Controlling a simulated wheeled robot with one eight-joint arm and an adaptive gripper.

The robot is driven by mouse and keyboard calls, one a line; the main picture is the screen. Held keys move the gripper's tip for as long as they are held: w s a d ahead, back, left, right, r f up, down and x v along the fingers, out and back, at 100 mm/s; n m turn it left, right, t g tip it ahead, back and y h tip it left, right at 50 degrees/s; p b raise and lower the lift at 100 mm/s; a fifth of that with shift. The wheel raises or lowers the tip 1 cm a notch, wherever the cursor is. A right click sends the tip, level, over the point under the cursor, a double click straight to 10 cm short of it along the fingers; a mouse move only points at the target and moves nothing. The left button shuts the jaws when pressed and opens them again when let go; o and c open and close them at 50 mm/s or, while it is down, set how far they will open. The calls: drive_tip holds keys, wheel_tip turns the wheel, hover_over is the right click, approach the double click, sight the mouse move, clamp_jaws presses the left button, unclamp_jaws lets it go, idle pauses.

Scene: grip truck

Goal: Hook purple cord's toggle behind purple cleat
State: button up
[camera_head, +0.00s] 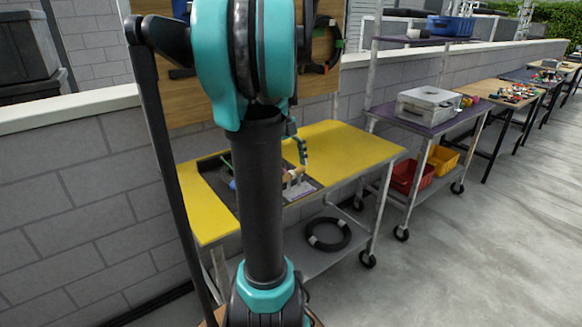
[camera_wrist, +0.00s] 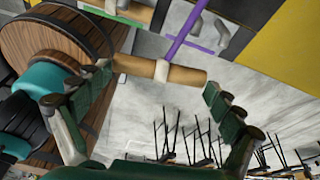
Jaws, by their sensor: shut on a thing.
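The toggle (camera_wrist: 180,74) is a tan wooden peg with a pale band at its middle. It lies crosswise between the dark green fingers of my gripper (camera_wrist: 158,84) in the wrist view, held end to end. The purple cord (camera_wrist: 180,34) runs from the band up toward the board. The purple cleat (camera_wrist: 192,43) is a purple strip with grey upright prongs (camera_wrist: 220,36), above and right of the toggle. The toggle is on the near side of the prongs, apart from them in this view. In the head view my gripper (camera_head: 299,150) is over the yellow table, partly hidden by my arm.
A green strip (camera_wrist: 120,16) with pale prongs lies left of the purple one. A large round wooden piece (camera_wrist: 68,38) fills the upper left. The yellow table (camera_head: 345,146) has free room at right. A purple-topped cart (camera_head: 432,122) stands beyond.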

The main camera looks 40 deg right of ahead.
drive_tip(key=shift+m, duration=0.8)
drive_tip(key=shift+w+d, duration=0.35)
drive_tip(key=shift+d, duration=0.55)
drive_tip(key=shift+w+d, duration=0.3)
drive_tip(key=shift+d, duration=0.55)
drive_tip(key=shift+w+d, duration=0.35)
drive_tip(key=shift+d, duration=0.55)
drive_tip(key=shift+f, duration=0.1)
drive_tip(key=shift+f, duration=3.15)
drive_tip(key=shift+f, duration=0.95)
drive_tip(key=o, duration=0.8)
drive_tip(key=shift+o, duration=0.2)
